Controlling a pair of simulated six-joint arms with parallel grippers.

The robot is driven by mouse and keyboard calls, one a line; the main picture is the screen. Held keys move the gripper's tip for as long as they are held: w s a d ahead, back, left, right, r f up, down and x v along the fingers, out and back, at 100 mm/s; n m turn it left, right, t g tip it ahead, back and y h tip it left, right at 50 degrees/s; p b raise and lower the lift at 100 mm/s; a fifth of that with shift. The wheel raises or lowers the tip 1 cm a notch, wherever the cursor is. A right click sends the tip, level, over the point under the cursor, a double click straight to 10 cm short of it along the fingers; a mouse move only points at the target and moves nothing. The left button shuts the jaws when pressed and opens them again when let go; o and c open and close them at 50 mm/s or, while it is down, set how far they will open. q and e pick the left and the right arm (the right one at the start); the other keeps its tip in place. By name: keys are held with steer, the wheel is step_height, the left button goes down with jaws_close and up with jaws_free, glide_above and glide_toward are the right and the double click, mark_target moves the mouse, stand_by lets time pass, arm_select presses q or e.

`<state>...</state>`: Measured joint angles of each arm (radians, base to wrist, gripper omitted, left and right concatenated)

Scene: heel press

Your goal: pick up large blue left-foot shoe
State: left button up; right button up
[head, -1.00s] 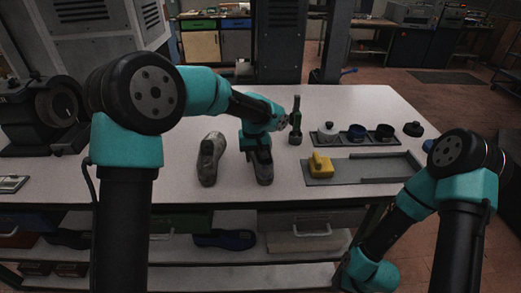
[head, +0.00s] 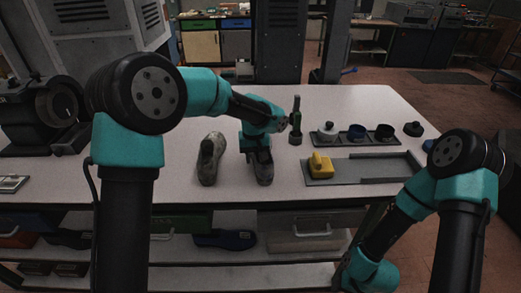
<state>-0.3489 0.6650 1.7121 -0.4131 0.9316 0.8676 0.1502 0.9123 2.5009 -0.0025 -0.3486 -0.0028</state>
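A lighter grey shoe (head: 210,160) stands to the left, apart from the gripper. A blue shoe (head: 225,240) lies on the shelf below the tabletop. I cannot tell left or right foot for any of them. My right arm hangs down at the lower right, and its gripper is out of view.
A grey tray (head: 375,167) with a yellow block (head: 320,165) lies to the right. Behind it is a rack (head: 340,142) with several small pots. A dark upright tool (head: 296,120) stands just right of my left wrist. A black machine (head: 45,115) is at far left.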

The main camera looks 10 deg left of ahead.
arm_select(q)
steer(key=shift+c, duration=0.5)
jaws_close()
steer(key=shift+r, duration=0.2)
steer(key=shift+r, duration=1.75)
steer(key=shift+s+r, duration=0.2)
steer(key=shift+s, duration=0.05)
steer(key=s+d+r, duration=0.1)
steer(key=s+d, duration=0.1)
steer(key=s, duration=1.3)
steer(key=shift+s+d+r, duration=0.15)
steer(key=shift+d, duration=0.25)
